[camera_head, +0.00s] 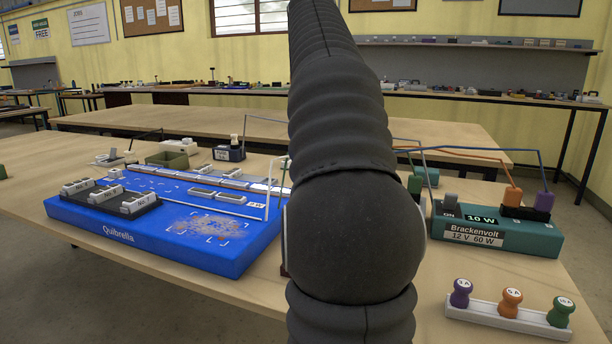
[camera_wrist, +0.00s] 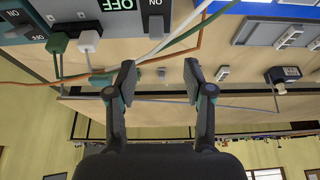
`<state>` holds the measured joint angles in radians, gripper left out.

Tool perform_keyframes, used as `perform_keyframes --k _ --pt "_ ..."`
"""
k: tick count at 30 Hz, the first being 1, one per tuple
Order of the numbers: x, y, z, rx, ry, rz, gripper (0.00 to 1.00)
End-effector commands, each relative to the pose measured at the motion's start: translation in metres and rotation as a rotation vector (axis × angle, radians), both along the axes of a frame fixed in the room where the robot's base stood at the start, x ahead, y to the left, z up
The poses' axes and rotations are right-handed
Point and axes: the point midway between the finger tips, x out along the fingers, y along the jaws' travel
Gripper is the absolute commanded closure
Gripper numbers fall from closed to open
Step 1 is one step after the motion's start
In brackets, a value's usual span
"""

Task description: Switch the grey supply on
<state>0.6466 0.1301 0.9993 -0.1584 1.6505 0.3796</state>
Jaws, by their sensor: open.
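The grey supply (camera_wrist: 68,8) shows only in part at the top of the wrist view. It has a green plug and a white plug in it, a green label reading OFF, and a dark switch (camera_wrist: 155,18) marked ON beside it. How the switch is set I cannot tell. My gripper (camera_wrist: 159,78) is open and empty, its fingers apart, below the supply in the wrist view. In the head view my arm covers the middle, and neither my gripper nor the grey supply can be made out there.
A teal Brackenvolt supply (camera_head: 490,241) stands right of my arm, with a grey switch and a 10 W label. A strip (camera_head: 492,316) with purple, orange and green knobs lies in front. A blue Quibrella board (camera_head: 165,240) lies left. Cables (camera_wrist: 185,35) run close to my fingers.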

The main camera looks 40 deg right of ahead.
Motion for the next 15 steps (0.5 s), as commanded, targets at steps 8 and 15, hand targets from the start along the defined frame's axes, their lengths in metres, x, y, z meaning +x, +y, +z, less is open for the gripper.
perform_keyframes --k 8,15 --pt "-0.002 -0.018 -0.019 0.001 0.001 -0.03 0.48" --pt "0.005 -0.033 -0.06 0.002 0.002 -0.03 0.48"
